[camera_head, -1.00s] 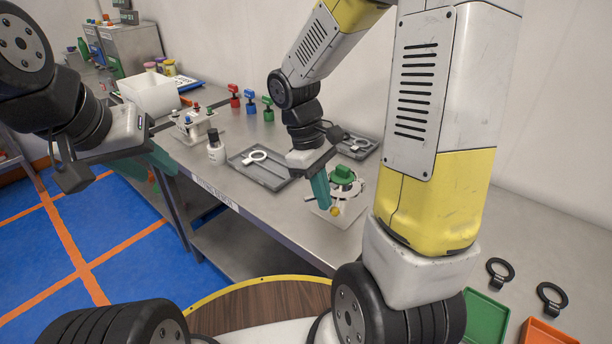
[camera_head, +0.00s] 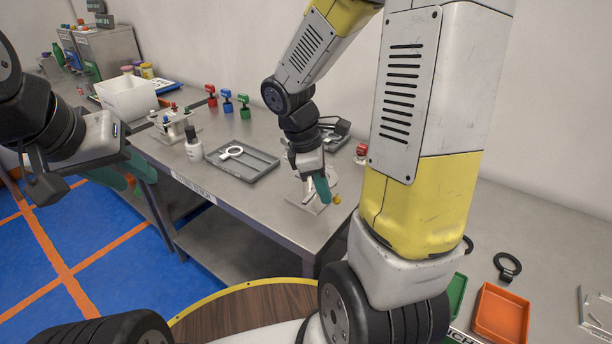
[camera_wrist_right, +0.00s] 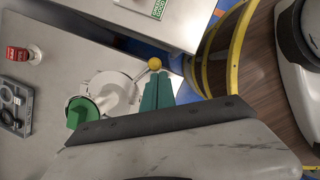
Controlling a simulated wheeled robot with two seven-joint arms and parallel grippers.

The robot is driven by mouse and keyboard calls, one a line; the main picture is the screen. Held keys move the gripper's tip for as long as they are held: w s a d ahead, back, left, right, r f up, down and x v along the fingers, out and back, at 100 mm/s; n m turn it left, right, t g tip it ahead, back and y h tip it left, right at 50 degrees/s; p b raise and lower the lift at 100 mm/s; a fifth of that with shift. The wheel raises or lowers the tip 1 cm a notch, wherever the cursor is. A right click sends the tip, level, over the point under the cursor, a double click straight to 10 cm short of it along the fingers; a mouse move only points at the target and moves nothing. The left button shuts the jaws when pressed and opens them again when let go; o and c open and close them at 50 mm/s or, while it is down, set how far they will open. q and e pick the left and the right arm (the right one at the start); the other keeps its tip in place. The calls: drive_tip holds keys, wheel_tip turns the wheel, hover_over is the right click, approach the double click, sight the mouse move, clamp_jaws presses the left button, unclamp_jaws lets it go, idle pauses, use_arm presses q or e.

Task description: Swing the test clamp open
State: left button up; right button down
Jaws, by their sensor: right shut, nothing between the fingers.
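The test clamp stands on the steel bench as a pale round body (camera_wrist_right: 115,92) on a flat plate (camera_head: 303,203). In the right wrist view a green knob (camera_wrist_right: 80,113) sits at its left side and a yellow ball (camera_wrist_right: 154,63) at its right end. The ball also shows in the head view (camera_head: 337,199), where my right gripper largely hides the clamp. My right gripper (camera_wrist_right: 158,82) is shut and empty, its teal fingertips close beside the ball; contact cannot be told.
A grey tray (camera_head: 262,164) with a white ring (camera_head: 231,152) lies left of the clamp. A white bottle (camera_head: 193,145) and a small white fixture (camera_head: 173,125) stand further left. A red-topped piece (camera_head: 361,152) stands behind the clamp. An orange tray (camera_head: 500,312) lies at right.

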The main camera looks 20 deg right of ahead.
idle(0.5)
drive_tip(key=s+v, duration=0.1)
drive_tip(key=v, duration=0.9)
drive_tip(key=shift+w, duration=0.3)
